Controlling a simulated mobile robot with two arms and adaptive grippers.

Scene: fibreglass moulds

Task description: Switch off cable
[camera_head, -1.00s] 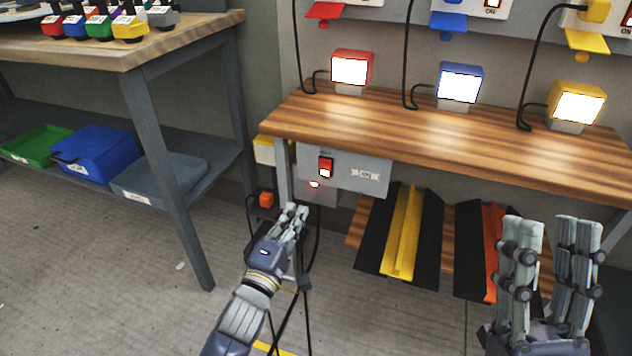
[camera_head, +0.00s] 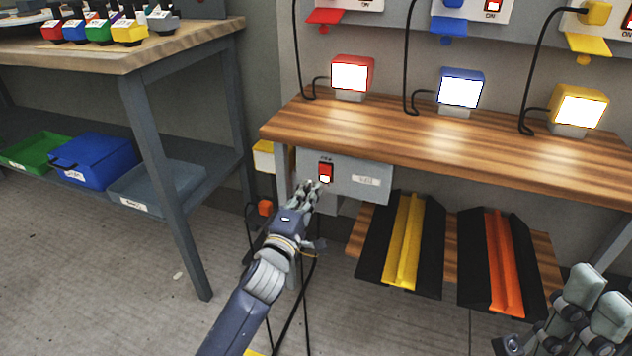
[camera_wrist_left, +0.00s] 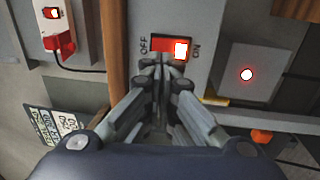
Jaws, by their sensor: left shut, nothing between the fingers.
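A red rocker switch (camera_head: 326,172) sits on a grey box under the wooden bench. In the left wrist view the switch (camera_wrist_left: 170,49) carries OFF and ON labels, and its lit end is on the ON side. My left gripper (camera_head: 311,186) is shut and empty. Its fingertips are right at the switch's lower edge in the head view; I cannot tell whether they touch it. The shut fingers also show just below the switch in the left wrist view (camera_wrist_left: 160,65). My right gripper (camera_head: 590,300) is at the lower right, away from the switch, with its fingers apart.
Red (camera_head: 352,75), blue (camera_head: 460,88) and yellow (camera_head: 577,108) lamps glow on the wooden bench (camera_head: 430,136). Yellow (camera_head: 403,240) and orange (camera_head: 503,262) cable ramps lie below. A black cable hangs near my left arm. A workbench stands at the left.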

